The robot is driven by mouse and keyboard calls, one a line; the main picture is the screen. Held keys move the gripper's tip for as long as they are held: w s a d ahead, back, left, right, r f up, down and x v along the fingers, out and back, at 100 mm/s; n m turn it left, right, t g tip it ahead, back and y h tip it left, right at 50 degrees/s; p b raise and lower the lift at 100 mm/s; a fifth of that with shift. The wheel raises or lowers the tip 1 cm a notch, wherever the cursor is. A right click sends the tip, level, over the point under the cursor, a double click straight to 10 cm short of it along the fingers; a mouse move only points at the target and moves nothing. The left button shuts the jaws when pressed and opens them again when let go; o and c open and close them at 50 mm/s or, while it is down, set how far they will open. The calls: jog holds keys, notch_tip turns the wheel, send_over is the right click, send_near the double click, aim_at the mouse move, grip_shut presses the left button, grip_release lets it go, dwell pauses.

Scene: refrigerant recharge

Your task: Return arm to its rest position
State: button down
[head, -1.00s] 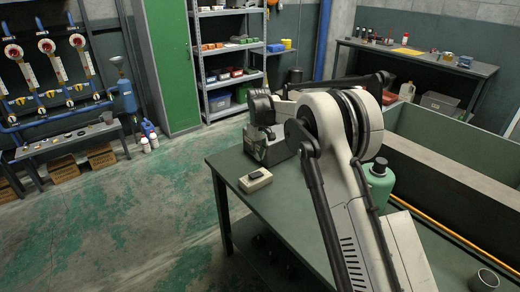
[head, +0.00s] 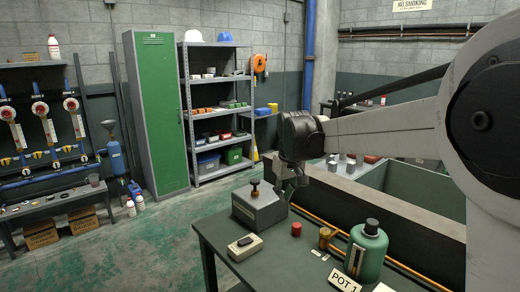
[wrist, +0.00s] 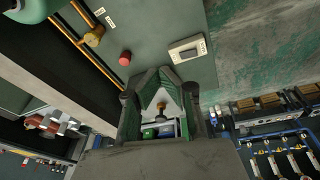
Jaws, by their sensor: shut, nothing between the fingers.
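My arm comes in from the right of the head view, its link crossing the upper middle. My gripper (head: 289,184) hangs from the dark wrist joint above the back of the green workbench (head: 225,267). It is shut and empty. It is close to the grey box with a brown knob (head: 259,208) and partly overlaps it in the head view, so the exact gap cannot be told. In the wrist view the gripper shows at the middle, with the bench, a red cap (wrist: 125,58) and a beige handheld device (wrist: 187,49) beyond it.
A green refrigerant bottle (head: 367,252) stands on the bench by a brass fitting (head: 325,237) and a "POT 1" label (head: 344,281). An orange pipe (head: 310,217) runs along the trough wall. A green locker (head: 157,115) and metal shelves (head: 216,170) stand behind.

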jog(key=s+d+r+m+t, duration=0.1)
jog(key=s+d+r, duration=0.35)
jog(key=s, duration=0.45)
jog(key=s+d+f+m+t, duration=0.1)
jog(key=s+d+f, duration=0.1)
jog(key=s, duration=0.6)
jog(key=s+d+f+m+t, duration=0.1)
jog(key=s+d+f, duration=0.2)
jog(key=s, duration=0.6)
jog(key=s+d+f+m+t, duration=0.1)
jog(key=s+d+f+m, duration=0.1)
jog(key=s, duration=0.7)
jog(key=shift+d+f+t+b, duration=0.3)
jog(key=shift+d+b, duration=0.15)
jog(key=shift+d, duration=0.1)
